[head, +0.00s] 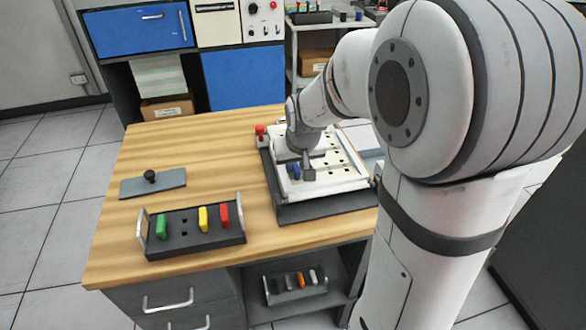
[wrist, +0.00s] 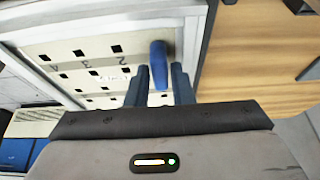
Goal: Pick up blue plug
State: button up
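The blue plug (wrist: 158,58) stands on the white numbered board (wrist: 95,48), near the board's edge beside the wood tabletop. In the wrist view it shows between the two fingertips of my gripper (wrist: 160,72). The fingers are apart, one on each side of the plug, with narrow gaps visible. In the head view my gripper (head: 303,172) is low over the front left part of the board, and the blue plug (head: 295,172) shows beside a finger. The plug's lower end is hidden.
A dark rack (head: 180,246) with green, yellow and red plugs stands at the front left of the table. A grey plate with a black knob (head: 150,177) lies behind it. A red button (head: 260,130) is by the board's far left corner. Bare wood (head: 225,175) lies between.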

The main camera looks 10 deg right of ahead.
jog(key=shift+c, duration=0.3)
grip_shut()
notch_tip(320, 180, up, 10)
jog(key=p, duration=0.2)
notch_tip(320, 180, up, 5)
jog(key=p, duration=0.3)
send_over(296, 166)
dwell(0.6)
jog(key=shift+s, duration=0.1)
